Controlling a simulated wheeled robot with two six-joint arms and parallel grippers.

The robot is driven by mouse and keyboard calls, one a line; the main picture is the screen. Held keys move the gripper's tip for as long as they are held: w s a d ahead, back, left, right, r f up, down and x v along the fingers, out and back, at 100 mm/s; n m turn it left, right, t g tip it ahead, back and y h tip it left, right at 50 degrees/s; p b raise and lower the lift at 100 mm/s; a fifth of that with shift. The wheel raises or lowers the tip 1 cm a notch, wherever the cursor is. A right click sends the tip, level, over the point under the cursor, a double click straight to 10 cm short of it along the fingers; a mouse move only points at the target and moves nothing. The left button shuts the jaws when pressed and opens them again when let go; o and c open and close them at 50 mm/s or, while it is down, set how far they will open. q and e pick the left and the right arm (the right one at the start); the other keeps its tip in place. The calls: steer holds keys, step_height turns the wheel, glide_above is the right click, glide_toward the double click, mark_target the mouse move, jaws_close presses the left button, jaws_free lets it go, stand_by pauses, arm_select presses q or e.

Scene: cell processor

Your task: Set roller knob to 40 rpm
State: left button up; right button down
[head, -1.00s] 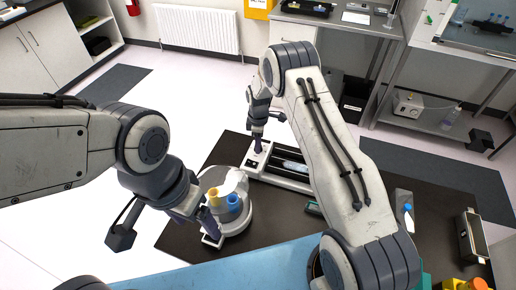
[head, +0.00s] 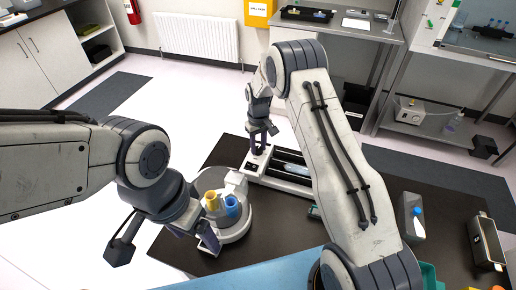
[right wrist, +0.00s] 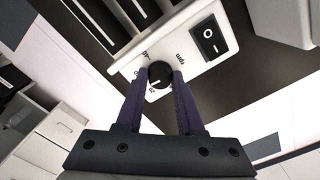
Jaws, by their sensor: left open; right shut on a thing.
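The roller (head: 290,186) is a long white device with a dark bed, lying on the dark tabletop beyond the round white machine. Its small black knob (right wrist: 160,70) shows in the right wrist view, on the white end panel beside a black rocker switch (right wrist: 209,40). Printed marks and "rpm" surround the knob; the exact setting is too small to read. My right gripper (right wrist: 161,78) is shut on the knob, one purple finger on each side. In the head view my right gripper (head: 258,150) points down at the roller's left end. My left gripper (head: 208,240) is open beside the round machine.
The round white machine (head: 236,234) stands close to my left gripper, with a yellow cup (head: 212,201) and a blue cup (head: 232,205) on it. A grey box-like holder (head: 486,242) stands at the right. My right arm crosses above the table's middle.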

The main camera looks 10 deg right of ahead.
steer(key=m, duration=0.3)
steer(key=shift+w+r+m+b, duration=0.1)
steer(key=shift+w+m+b, duration=0.1)
steer(key=shift+m+b, duration=0.2)
steer(key=m, duration=0.4)
steer(key=shift+m+b, duration=0.3)
steer(key=shift+b, duration=0.1)
steer(key=m, duration=0.4)
steer(key=shift+w+r+m+b, duration=0.1)
steer(key=shift+m+b, duration=0.3)
steer(key=shift+m, duration=1.6)
steer(key=c, duration=0.9)
jaws_free()
steer(key=shift+o, duration=0.4)
